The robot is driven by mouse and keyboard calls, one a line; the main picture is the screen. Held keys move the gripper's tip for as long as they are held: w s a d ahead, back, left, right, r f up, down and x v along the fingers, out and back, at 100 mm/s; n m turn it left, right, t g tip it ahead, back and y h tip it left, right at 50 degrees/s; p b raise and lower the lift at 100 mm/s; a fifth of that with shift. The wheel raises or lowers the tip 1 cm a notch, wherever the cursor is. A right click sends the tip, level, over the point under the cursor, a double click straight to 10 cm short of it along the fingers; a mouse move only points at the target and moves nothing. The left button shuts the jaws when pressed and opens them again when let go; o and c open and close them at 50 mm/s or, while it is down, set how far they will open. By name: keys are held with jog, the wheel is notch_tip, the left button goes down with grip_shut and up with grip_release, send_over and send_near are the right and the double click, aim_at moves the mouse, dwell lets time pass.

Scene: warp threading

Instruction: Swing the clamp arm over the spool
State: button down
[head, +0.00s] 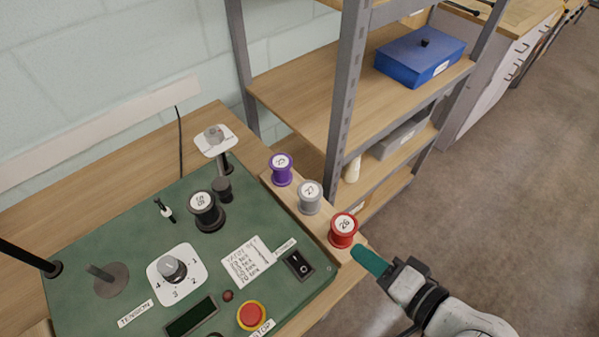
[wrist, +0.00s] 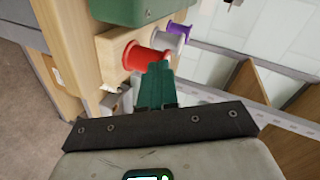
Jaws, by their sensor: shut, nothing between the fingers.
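A black spool (head: 207,213) with a white labelled top stands on the green panel (head: 130,222) in the head view. Just behind and right of it is a dark post with a short arm (head: 223,187), which looks like the clamp arm; it points away to the back, not over the black spool. My gripper (head: 371,261) is shut and empty, its teal fingers beside the red spool (head: 343,231) at the panel's right. In the wrist view the shut fingers (wrist: 156,86) lie in front of the red spool (wrist: 146,57); I cannot tell if they touch.
A grey spool (head: 309,198) and a purple spool (head: 281,169) stand in line with the red one on a wooden strip. A tension knob (head: 173,268), a switch (head: 298,265) and a red stop button (head: 251,315) sit on the panel. A metal shelf (head: 345,90) rises behind.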

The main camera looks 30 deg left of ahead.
jog(key=s+a+r+m+g+y, duration=0.1)
jog(key=s+a+r+g+y, duration=0.1)
jog(key=a+r+y, duration=0.5)
jog(key=a+r+h+p, duration=0.1)
jog(key=a+p, duration=0.3)
jog(key=a, duration=1)
jog(key=shift+a+h+p, duration=0.3)
jog(key=shift+h+p, duration=0.05)
jog(key=shift+h, duration=0.05)
jog(key=shift+w, duration=0.15)
